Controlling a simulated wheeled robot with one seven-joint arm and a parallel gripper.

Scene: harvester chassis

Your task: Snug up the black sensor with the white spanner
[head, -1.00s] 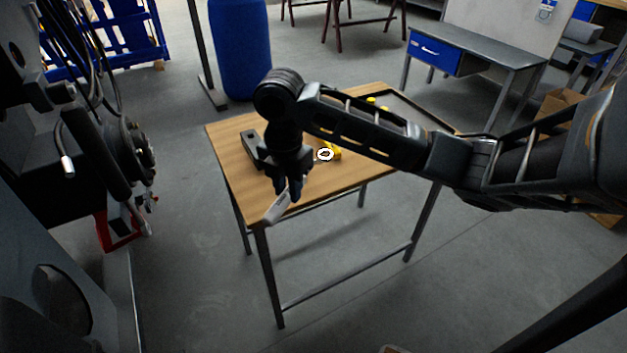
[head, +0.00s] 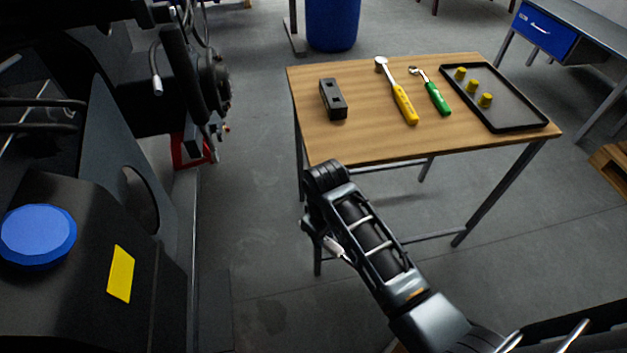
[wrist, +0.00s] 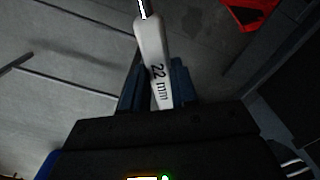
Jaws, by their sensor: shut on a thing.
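The white spanner (wrist: 153,50) is marked "22 mm" and points up and away from my gripper (wrist: 155,82) in the wrist view. My gripper is shut on its handle, with a dark finger on each side. In the head view a short piece of the white spanner (head: 334,247) shows beside my arm, in front of the table; the gripper itself is mostly hidden by my arm there. The spanner's working end runs out of the top of the wrist view. I cannot pick out the black sensor with certainty among the dark parts of the chassis (head: 125,170) at left.
The wooden table (head: 350,140) holds a black block (head: 333,99), a yellow-handled ratchet (head: 403,100), a green-handled tool (head: 436,96) and a black tray (head: 520,118) with yellow caps. A red part (head: 190,150) sits low by the chassis. Floor between chassis and table is clear.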

